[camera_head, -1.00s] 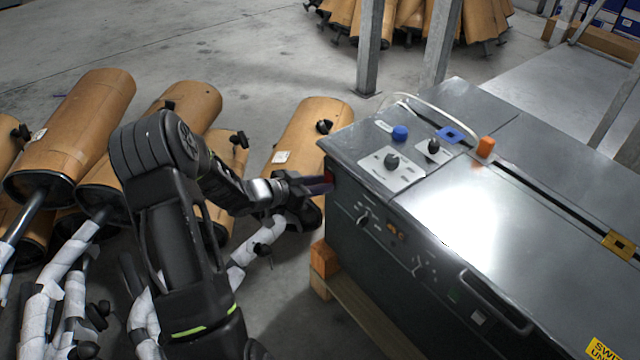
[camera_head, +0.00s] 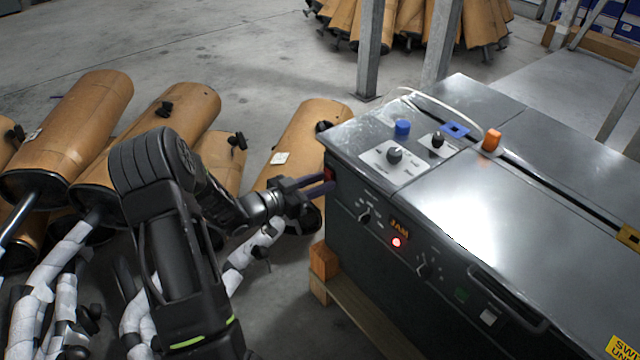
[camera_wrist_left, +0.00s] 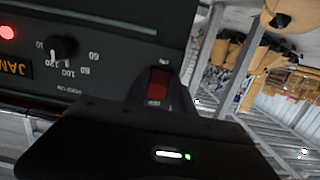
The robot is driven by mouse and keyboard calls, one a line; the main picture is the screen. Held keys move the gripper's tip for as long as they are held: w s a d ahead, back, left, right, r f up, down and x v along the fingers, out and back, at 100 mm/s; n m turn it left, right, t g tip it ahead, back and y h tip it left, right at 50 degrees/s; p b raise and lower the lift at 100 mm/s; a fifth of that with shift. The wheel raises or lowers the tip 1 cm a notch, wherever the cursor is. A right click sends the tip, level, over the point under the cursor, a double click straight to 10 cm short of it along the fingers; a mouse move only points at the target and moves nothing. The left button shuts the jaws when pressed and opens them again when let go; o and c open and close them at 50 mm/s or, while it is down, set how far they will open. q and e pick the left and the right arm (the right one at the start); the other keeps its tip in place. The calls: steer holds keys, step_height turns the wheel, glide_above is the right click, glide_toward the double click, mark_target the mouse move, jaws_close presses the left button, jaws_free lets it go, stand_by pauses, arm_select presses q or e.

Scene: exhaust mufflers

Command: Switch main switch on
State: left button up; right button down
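The main switch is a small red rocker (camera_head: 329,173) on the near left corner of the dark grey machine (camera_head: 480,190). Whether a fingertip touches the switch cannot be told. My right gripper is not in view.
Brown mufflers (camera_head: 85,120) with wrapped pipes lie on the floor at left, close to my left arm. The machine stands on a wooden pallet (camera_head: 350,310). Blue and orange knobs (camera_head: 491,139) stick up from its top. Grey posts (camera_head: 370,50) stand behind.

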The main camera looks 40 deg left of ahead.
arm_select(q)
steer(key=o, duration=0.3)
steer(key=shift+o, duration=0.2)
steer(key=shift+s, duration=0.1)
steer(key=p+v, duration=0.1)
steer(key=v, duration=0.6)
steer(key=shift+s, duration=0.3)
steer(key=shift+a, duration=0.1)
